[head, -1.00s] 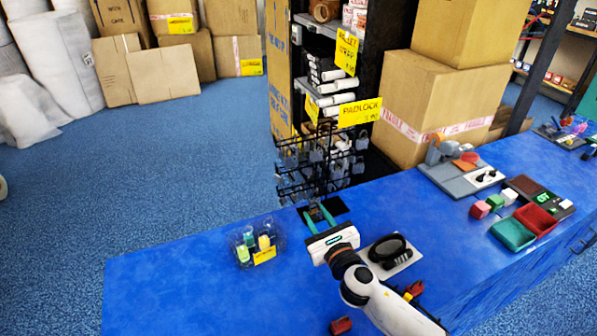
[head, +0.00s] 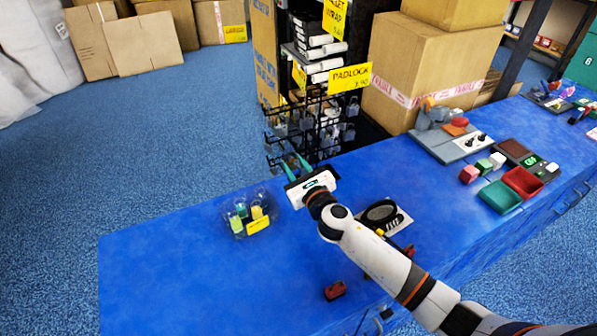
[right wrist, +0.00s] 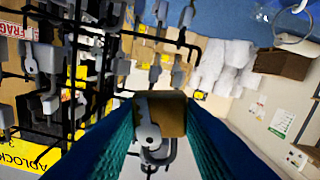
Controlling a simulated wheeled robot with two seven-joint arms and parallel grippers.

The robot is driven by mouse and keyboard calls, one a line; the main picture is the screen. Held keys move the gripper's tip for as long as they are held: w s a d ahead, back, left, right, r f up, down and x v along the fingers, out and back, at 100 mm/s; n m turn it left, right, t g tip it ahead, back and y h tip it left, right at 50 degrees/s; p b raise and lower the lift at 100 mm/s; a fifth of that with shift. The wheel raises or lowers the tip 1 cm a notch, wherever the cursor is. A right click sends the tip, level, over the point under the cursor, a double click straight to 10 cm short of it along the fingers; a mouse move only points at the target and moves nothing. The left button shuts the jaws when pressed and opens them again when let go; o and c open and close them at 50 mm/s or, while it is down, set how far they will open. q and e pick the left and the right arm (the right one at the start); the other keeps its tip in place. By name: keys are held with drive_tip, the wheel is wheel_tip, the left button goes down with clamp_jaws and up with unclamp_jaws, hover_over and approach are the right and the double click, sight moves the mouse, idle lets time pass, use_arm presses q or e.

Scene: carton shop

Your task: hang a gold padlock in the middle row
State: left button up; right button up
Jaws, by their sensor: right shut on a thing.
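My right gripper (head: 295,165) reaches over the far edge of the blue counter, at the lower front of the black wire rack (head: 268,140). In the right wrist view its teal fingers are shut on a brownish-gold padlock (right wrist: 174,112). A grey padlock-shaped piece (right wrist: 148,128) overlaps that block, and I cannot tell whether it is part of it. Several grey padlocks (right wrist: 45,62) hang from the rack's black hooks at the left of the wrist view. In the head view, the held padlock is too small to make out. My left gripper is not in view.
A yellow padlock price sign (head: 349,77) hangs above the rack. A clear tray (head: 232,232) with small yellow and green items stands left of my right arm. A black oval item (head: 380,213) on a white card lies to its right. The counter's left front is clear.

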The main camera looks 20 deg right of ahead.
drive_tip(key=shift+w+a+f+b, duration=0.15)
drive_tip(key=shift+w+b, duration=0.25)
drive_tip(key=shift+w, duration=0.45)
drive_tip(key=shift+w+a+f+b, duration=0.2)
drive_tip(key=shift+w+b, duration=0.2)
drive_tip(key=shift+w, duration=0.45)
drive_tip(key=shift+w+a+f+b, duration=0.15)
drive_tip(key=shift+w+b, duration=0.25)
drive_tip(key=shift+w, duration=0.45)
drive_tip(key=o, duration=1)
drive_tip(key=s, duration=0.4)
drive_tip(key=s+d, duration=0.1)
drive_tip(key=s, duration=0.3)
drive_tip(key=s+d+p, duration=0.1)
drive_tip(key=s, duration=0.2)
drive_tip(key=shift+s+d, duration=0.2)
drive_tip(key=shift+s, duration=0.2)
